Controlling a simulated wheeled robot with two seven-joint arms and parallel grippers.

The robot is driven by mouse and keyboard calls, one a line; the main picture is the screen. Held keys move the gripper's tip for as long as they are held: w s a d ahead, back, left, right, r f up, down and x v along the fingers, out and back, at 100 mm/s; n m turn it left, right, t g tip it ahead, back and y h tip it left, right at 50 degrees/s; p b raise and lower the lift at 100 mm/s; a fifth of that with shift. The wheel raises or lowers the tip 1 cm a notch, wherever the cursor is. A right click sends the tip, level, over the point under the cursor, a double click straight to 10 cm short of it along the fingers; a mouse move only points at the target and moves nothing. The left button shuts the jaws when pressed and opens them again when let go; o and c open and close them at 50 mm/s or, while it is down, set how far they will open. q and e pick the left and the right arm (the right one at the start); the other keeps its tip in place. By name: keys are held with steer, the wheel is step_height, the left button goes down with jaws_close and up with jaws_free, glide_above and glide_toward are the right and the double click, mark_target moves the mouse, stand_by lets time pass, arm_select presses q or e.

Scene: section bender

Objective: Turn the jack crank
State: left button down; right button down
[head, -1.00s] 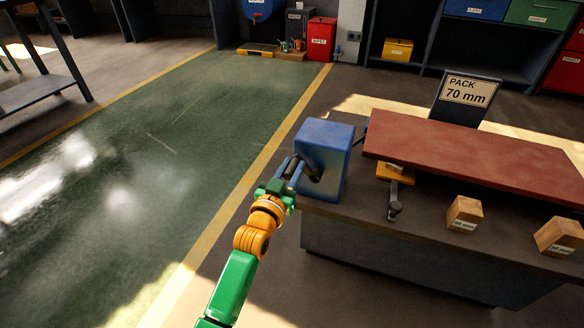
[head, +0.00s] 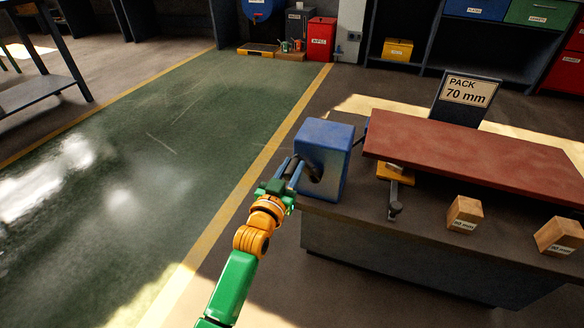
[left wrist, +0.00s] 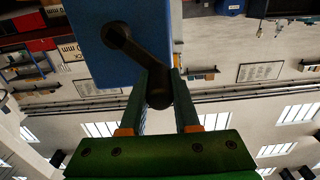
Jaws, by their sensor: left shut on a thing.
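The dark crank (head: 315,171) sits on the near left face of a blue box (head: 325,137) at the left end of the bench. In the left wrist view the crank (left wrist: 137,55) runs from a round hub on the blue box down to a knob-like end. My left gripper (head: 291,172) reaches the crank from the lower left. Its two fingers, seen in the left wrist view (left wrist: 158,95), stand on either side of the crank's end and are shut on it. The fingers partly hide the crank in the head view. My right gripper is not in view.
A red slab (head: 470,152) lies along the bench (head: 400,250), above a yellow block (head: 396,173) and a small lever (head: 395,205). Wooden blocks (head: 464,214) stand in front. A "PACK 70 mm" sign (head: 467,92) stands behind. The green floor at left is clear.

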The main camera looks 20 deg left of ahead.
arm_select(q)
steer(key=shift+a+f+n+p, duration=0.1)
steer(key=shift+a+n+p, duration=0.1)
steer(key=shift+n+p, duration=0.1)
steer(key=shift+a+f+n, duration=0.25)
steer(key=shift+f+n, duration=0.1)
steer(key=shift+n, duration=0.35)
steer(key=shift+a+f+n, duration=0.15)
steer(key=shift+f+n, duration=0.1)
steer(key=shift+n, duration=0.15)
steer(key=c, duration=0.6)
jaws_free()
steer(key=shift+c, duration=0.2)
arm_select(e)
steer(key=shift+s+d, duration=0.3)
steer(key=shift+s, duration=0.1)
arm_select(q)
steer(key=shift+s, duration=0.1)
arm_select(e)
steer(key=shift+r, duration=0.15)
arm_select(q)
steer(key=s+p, duration=0.2)
steer(key=s, duration=0.5)
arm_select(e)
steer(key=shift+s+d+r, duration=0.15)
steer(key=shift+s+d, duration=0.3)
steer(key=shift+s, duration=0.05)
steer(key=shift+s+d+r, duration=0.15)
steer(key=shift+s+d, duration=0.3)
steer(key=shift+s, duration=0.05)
